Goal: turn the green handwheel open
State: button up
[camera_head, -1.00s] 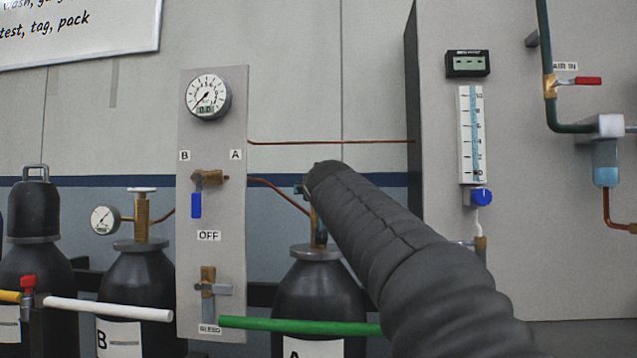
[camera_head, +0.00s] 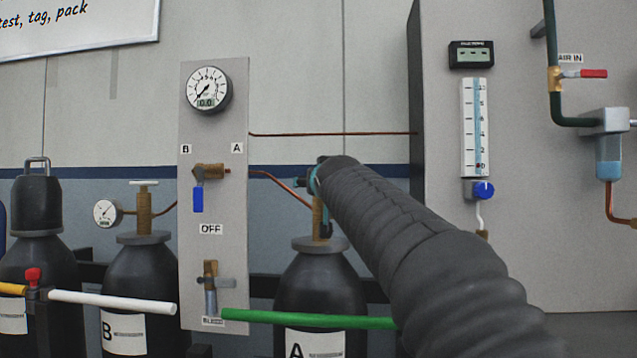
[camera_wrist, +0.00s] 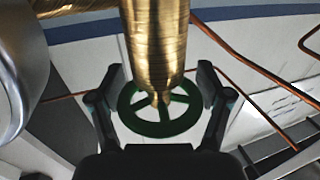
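The green handwheel (camera_wrist: 160,118) is in the wrist view, a spoked ring at the end of a brass valve body (camera_wrist: 155,40) that hides its upper middle. My gripper (camera_wrist: 160,90) is open, with one dark finger at each side of the wheel. The fingers lie close to the rim; whether they touch it I cannot tell. In the head view my gripper (camera_head: 316,190) is at the valve on top of cylinder A (camera_head: 320,275). My dark arm covers the right side there, and the handwheel is hidden.
A grey panel (camera_head: 215,120) with gauge and levers stands left of cylinder A. Cylinder B (camera_head: 145,270) is further left. A green bar (camera_head: 290,318) crosses in front of cylinder A. A thin copper pipe (camera_head: 275,180) runs towards its valve. A cabinet (camera_head: 530,230) stands at right.

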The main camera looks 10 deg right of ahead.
dwell(0.3)
jog(key=s, duration=1.2)
jog(key=shift+a, duration=0.2)
